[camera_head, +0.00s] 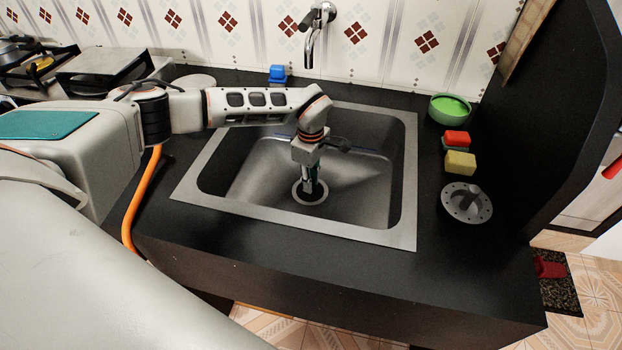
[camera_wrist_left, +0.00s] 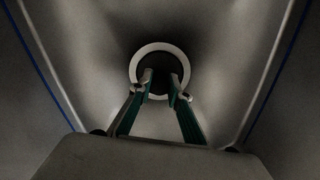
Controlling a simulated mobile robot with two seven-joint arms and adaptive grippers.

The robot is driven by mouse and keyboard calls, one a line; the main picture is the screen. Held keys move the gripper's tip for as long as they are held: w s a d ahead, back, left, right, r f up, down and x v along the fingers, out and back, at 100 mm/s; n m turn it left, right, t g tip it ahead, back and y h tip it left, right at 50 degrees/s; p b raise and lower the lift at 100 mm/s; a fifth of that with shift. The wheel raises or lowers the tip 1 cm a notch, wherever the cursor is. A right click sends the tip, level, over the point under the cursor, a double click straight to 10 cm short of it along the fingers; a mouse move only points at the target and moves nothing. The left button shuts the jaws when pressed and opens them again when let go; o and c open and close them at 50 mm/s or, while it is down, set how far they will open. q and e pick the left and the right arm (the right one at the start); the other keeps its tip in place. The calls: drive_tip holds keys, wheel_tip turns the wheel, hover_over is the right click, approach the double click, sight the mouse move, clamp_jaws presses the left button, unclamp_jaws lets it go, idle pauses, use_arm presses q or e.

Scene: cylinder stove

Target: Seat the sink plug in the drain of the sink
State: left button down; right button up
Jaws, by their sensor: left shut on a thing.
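The sink (camera_head: 400,215) is a grey metal basin set in the dark counter. Its drain (camera_wrist_left: 160,46) shows as a pale ring around a dark centre on the basin floor. My left gripper (camera_head: 312,188) reaches straight down into the basin over the drain. Its two fingers (camera_wrist_left: 160,82) stand a little apart at the ring, shut on the sink plug (camera_wrist_left: 160,71). The plug is a dark shape between the fingertips, within the ring's outline. Its edge is hard to make out, and I cannot tell how deep it sits. My right gripper is not in view.
A tap (camera_head: 312,35) hangs from the tiled wall behind the sink. Right of the sink are a green bowl (camera_head: 450,108), a red-topped sponge (camera_head: 456,139), a yellow sponge (camera_head: 460,163) and a metal strainer (camera_head: 460,209). A blue block (camera_head: 277,73) stands behind the sink.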

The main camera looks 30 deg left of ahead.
use_arm(q)
drive_tip(key=shift+f, duration=0.2)
drive_tip(key=c, duration=1.8)
unclamp_jaws()
wheel_tip(320, 180, up, 12)
